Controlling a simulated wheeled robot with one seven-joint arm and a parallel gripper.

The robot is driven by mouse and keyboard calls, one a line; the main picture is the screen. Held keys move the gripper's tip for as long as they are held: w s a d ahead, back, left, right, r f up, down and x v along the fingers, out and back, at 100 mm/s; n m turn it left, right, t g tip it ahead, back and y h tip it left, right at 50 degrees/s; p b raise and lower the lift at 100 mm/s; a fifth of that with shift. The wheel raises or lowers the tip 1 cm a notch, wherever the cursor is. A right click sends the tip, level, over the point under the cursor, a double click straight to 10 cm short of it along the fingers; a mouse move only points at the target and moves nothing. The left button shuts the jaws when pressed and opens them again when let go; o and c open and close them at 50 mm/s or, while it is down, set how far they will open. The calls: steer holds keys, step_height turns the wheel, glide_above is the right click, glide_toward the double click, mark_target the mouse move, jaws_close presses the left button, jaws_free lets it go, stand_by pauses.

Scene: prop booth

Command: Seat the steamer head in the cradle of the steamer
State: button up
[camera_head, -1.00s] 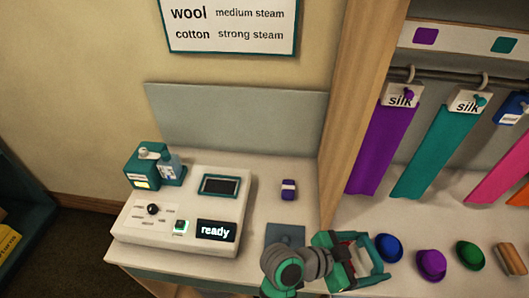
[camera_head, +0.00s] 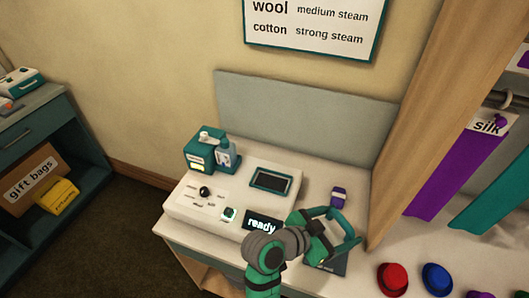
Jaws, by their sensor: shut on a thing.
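The steamer is a white console (camera_head: 183,208) on the counter, with a dial, a lit button and a display reading "ready". A dark, teal-rimmed recess (camera_head: 271,180) on its top right looks like the cradle, and it is empty. My gripper (camera_head: 328,232) is right of the console, above the counter's front part. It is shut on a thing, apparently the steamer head. The gripper is apart from the recess.
A teal box with a bottle (camera_head: 204,150) stands at the console's back left. A purple and white item (camera_head: 338,196) lies just behind my gripper. A grey mat (camera_head: 338,264) is beneath it. A wooden post (camera_head: 415,125) and hats (camera_head: 393,279) are right.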

steer(key=w+a+r+n+t+y, duration=0.3)
steer(key=w+a+n+y, duration=0.1)
steer(key=w+a, duration=0.55)
steer(key=w+a+r+n+t+y, duration=0.3)
steer(key=w+a+n, duration=0.1)
steer(key=w+a, duration=0.6)
steer(key=shift+w+d+f, duration=0.15)
steer(key=shift+w+f, duration=0.05)
steer(key=shift+f, duration=0.85)
steer(key=shift+w+d+f, duration=0.15)
steer(key=shift+w+f, duration=0.05)
steer(key=shift+f, duration=0.85)
steer(key=shift+w+d+f, duration=0.15)
steer(key=shift+w+f, duration=0.05)
steer(key=shift+f, duration=0.85)
steer(key=shift+f, duration=1.45)
steer(key=o, duration=1.5)
steer(key=shift+f, duration=0.1)
steer(key=shift+s, duration=0.1)
steer(key=v, duration=1)
steer(key=shift+s+r, duration=0.25)
steer(key=shift+s, duration=0.1)
